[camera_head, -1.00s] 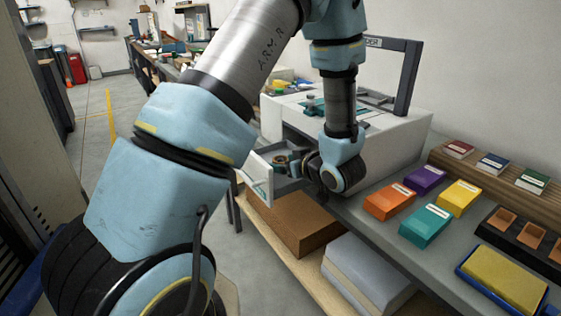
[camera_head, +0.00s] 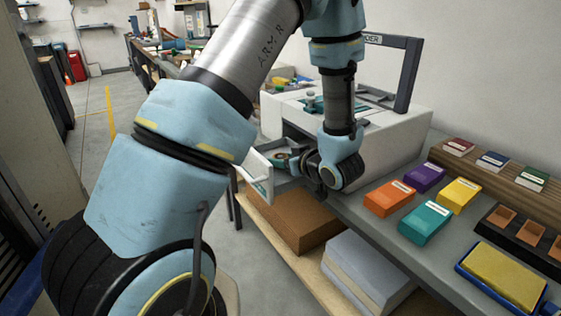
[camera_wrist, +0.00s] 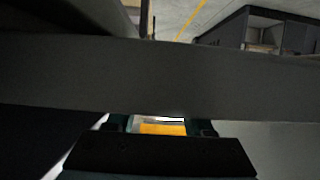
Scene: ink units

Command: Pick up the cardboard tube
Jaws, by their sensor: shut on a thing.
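My gripper (camera_head: 283,163) is at the open front drawer of the white machine, mostly hidden behind my wrist in the head view. In the wrist view its two dark teal fingers (camera_wrist: 162,125) show at the bottom. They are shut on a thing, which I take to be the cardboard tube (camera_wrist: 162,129). Only a small orange-yellow patch with a pale edge shows between them. A wide dark grey bar covers the middle of the wrist view. The tube cannot be made out clearly in the head view.
The white machine (camera_head: 393,142) stands on the bench with its drawer front (camera_head: 259,174) pulled out. Orange (camera_head: 389,199), purple, yellow and teal boxes lie to the right. A brown carton (camera_head: 301,222) and grey stack (camera_head: 368,272) sit on the shelf below. Open floor lies left.

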